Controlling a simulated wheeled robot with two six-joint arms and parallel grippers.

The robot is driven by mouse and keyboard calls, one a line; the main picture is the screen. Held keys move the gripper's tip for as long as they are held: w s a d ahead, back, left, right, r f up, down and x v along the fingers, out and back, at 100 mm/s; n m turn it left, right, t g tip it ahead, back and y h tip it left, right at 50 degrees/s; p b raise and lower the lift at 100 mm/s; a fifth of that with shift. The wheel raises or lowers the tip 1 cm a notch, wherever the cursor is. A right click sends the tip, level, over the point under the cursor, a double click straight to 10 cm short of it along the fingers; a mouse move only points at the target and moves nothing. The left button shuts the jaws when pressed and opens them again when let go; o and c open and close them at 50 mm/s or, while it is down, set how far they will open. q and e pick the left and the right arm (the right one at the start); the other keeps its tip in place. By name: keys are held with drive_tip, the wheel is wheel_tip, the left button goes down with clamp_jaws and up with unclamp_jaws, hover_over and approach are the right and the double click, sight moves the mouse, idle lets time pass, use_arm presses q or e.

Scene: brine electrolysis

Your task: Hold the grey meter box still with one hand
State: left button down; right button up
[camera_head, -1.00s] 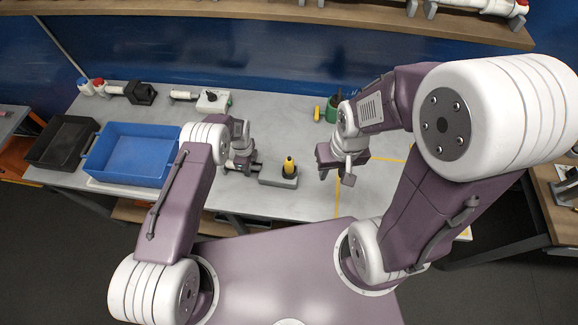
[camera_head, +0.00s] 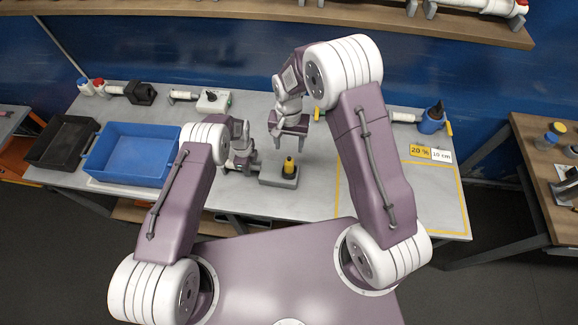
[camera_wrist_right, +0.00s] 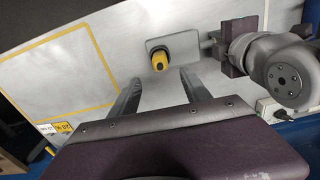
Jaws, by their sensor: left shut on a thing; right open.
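The grey meter box (camera_head: 277,180) sits on the table near its front edge, with a yellow and black knob-like piece (camera_head: 289,167) standing on top. It also shows in the right wrist view (camera_wrist_right: 183,45). My left gripper (camera_head: 254,169) is at the box's left side, shut on it; the jaw contact is small and partly hidden. My right gripper (camera_head: 290,146) is open and empty, just above and behind the box. In the right wrist view its two fingers (camera_wrist_right: 160,85) point toward the box, with the yellow piece between their lines.
A blue tray (camera_head: 128,181) and a black tray (camera_head: 40,160) stand at the left. A white box (camera_head: 213,102) lies at the back. A blue object (camera_head: 432,122) stands at the back right. A yellow-taped area (camera_head: 440,234) with two labels is mostly bare.

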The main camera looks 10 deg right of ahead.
sight(289, 163)
use_arm(q)
drive_tip(key=shift+w, duration=0.1)
use_arm(e)
wheel_tip(289, 163, down, 12)
idle(0.5)
clamp_jaws()
idle(0.3)
drive_tip(key=shift+r, duration=4.55)
use_arm(q)
drive_tip(key=c, duration=1)
unclamp_jaws()
drive_tip(key=shift+o, duration=0.2)
